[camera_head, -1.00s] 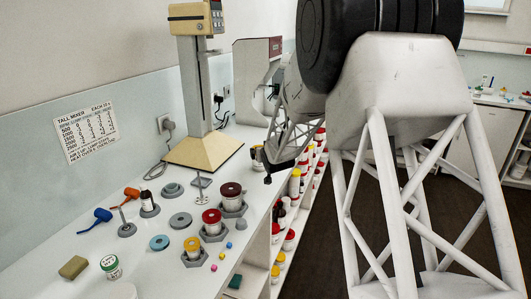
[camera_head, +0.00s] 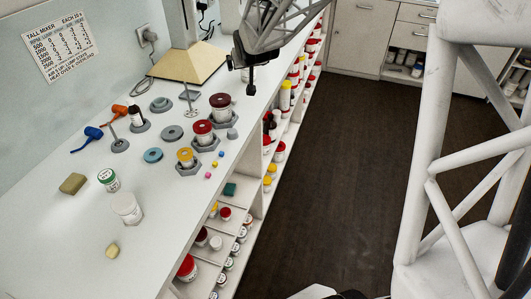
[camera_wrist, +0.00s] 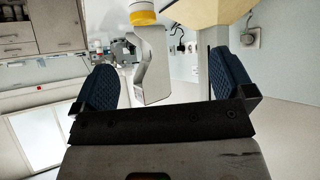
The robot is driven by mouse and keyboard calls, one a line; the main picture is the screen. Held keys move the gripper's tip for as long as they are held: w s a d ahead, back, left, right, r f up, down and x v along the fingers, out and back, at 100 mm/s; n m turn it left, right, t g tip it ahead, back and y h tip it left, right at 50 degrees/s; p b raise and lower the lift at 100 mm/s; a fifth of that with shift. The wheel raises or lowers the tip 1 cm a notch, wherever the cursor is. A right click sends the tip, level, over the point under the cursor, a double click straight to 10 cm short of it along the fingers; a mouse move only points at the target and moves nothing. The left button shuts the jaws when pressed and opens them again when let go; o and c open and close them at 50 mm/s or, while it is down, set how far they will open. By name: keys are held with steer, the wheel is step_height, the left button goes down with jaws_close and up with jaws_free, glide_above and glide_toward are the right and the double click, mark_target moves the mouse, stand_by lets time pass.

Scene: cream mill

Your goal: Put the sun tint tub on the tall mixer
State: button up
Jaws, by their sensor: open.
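The tall mixer's sloping cream base (camera_head: 188,62) and grey column (camera_head: 194,25) stand at the back of the counter against the wall. Its head is out of frame. In the wrist view, which is upside down, its cream base (camera_wrist: 200,12) is at the top and its column (camera_wrist: 218,65) hangs below.
Pots with red and yellow tops (camera_head: 185,155) stand on grey hexagonal bases in front of the mixer. Shelves (camera_head: 235,200) line the counter's front; open floor lies right.

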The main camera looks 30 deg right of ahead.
steer(key=s+a+g, duration=0.2)
steer(key=s+a, duration=0.2)
steer(key=s, duration=0.9)
steer(key=s+a+r+n+g+y, duration=0.1)
steer(key=s+a+g, duration=0.2)
steer(key=s, duration=1.1)
steer(key=s+a+g, duration=0.2)
steer(key=s+a, duration=0.4)
steer(key=s, duration=0.7)
steer(key=shift+s+r+n+g+y, duration=0.2)
steer(key=shift+r+n+g+y, duration=0.1)
steer(key=shift+r+y, duration=0.1)
